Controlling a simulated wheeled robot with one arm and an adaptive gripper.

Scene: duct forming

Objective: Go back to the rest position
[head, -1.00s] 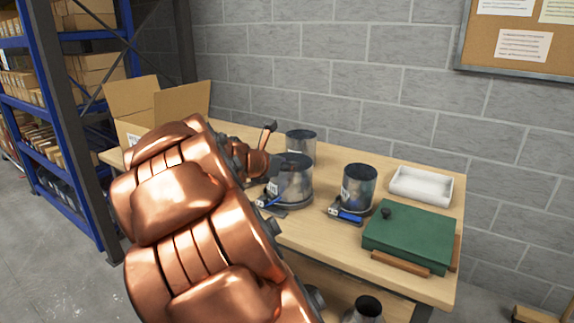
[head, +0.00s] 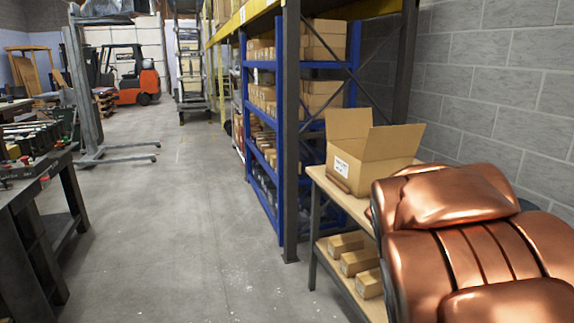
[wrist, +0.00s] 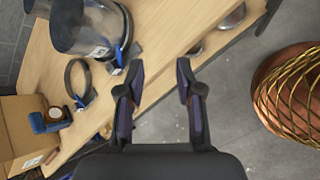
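My gripper (wrist: 161,85) shows in the wrist view with its two fingers apart and nothing between them. It hangs over the front edge of the wooden table (wrist: 168,48), with grey floor below. In the head view my copper-coloured arm covers the right side and hides most of the table, and the gripper is out of sight there.
Metal duct pieces (wrist: 85,22) and a dark ring clamp (wrist: 77,80) lie on the table. An open cardboard box (head: 372,155) stands at the table's end. Blue shelving (head: 263,130) stands beyond. A workbench (head: 40,190) is at left. The aisle floor (head: 170,230) is clear.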

